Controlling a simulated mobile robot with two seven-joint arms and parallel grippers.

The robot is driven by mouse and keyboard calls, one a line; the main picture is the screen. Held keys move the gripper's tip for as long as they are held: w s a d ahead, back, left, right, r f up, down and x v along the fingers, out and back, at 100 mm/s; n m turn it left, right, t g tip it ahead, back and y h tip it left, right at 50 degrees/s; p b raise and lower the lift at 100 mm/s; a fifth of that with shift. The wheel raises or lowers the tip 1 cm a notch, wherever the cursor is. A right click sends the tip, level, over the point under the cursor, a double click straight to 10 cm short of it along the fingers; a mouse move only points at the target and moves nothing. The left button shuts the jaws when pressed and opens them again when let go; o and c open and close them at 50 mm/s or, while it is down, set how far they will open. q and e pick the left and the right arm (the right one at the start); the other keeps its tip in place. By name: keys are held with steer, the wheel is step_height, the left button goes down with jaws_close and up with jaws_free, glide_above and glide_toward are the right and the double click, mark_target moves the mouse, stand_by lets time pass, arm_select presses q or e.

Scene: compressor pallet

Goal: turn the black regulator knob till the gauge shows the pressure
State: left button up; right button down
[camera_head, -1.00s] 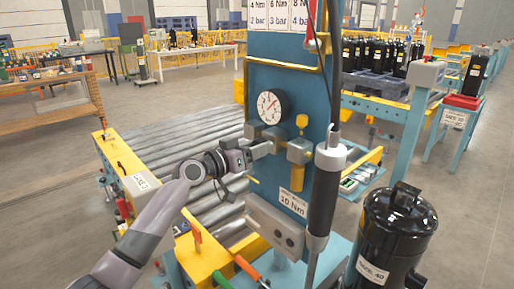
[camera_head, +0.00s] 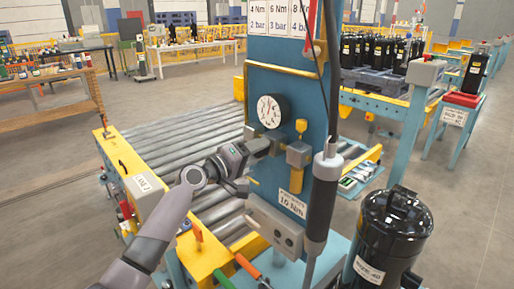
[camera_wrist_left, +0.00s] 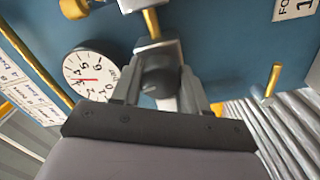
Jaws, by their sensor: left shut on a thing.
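My left gripper (camera_head: 258,148) is shut on the black regulator knob (camera_wrist_left: 158,84). In the left wrist view the knob lies between the two fingers, in front of a grey metal body. The fingers hide the knob's sides, and the gripper mostly covers it in the head view. The white round gauge (camera_head: 272,110) is on the blue panel (camera_head: 292,87), just above the gripper. It also shows in the left wrist view (camera_wrist_left: 91,67), tilted, with its red needle pointing near the 3. My right gripper is not in view.
A dark hanging tool (camera_head: 323,195) with a cable stands right of the panel. A yellow-topped fitting (camera_head: 300,152) sits beside the knob. A black compressor (camera_head: 392,235) is at front right. Cards at the panel's top pair Nm with bar. Rollers (camera_head: 185,140) lie behind my arm.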

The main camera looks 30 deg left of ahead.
arm_select(q)
steer(key=n, duration=0.6)
steer(key=shift+n+p, duration=0.3)
stand_by(0.4)
steer(key=o, duration=1)
steer(key=shift+o, duration=0.2)
steer(key=shift+s, duration=0.1)
steer(key=v, duration=0.7)
steer(key=shift+b, duration=0.45)
steer(key=shift+f, duration=0.1)
